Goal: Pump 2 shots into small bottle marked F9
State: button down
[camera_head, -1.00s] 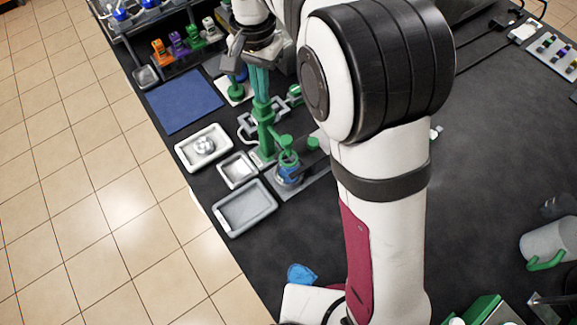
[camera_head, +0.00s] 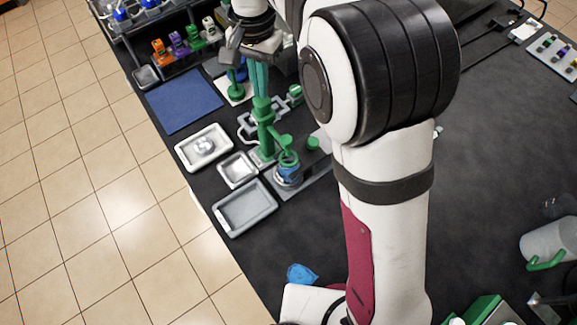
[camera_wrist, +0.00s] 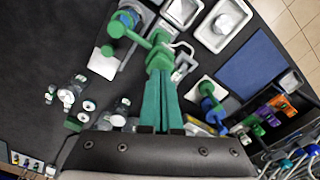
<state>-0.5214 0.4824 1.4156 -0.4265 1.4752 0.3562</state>
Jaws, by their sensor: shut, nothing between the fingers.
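My gripper (camera_head: 260,92) is shut and empty, its teal fingers pointing down at the top of a green pump column (camera_head: 265,135). In the wrist view the fingertips (camera_wrist: 161,80) end at the green pump head (camera_wrist: 159,60); I cannot tell whether they touch. A green arm runs from the column towards a small blue-banded bottle (camera_head: 288,174) with a green ring at its top. This bottle also shows in the wrist view (camera_wrist: 128,17), partly covered by green parts. No F9 marking is legible.
A grey tray (camera_head: 272,208), a smaller tray (camera_head: 251,169) and a white tray (camera_head: 182,156) lie along the bench edge. A blue mat (camera_head: 183,101) lies behind. Orange, purple and green items stand at the back. Several clear bottles (camera_wrist: 67,96) stand on the dark bench.

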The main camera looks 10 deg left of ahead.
jog(key=shift+r, duration=0.2)
dwell(0.4)
jog(key=shift+f, duration=1.8)
jog(key=shift+r, duration=1.8)
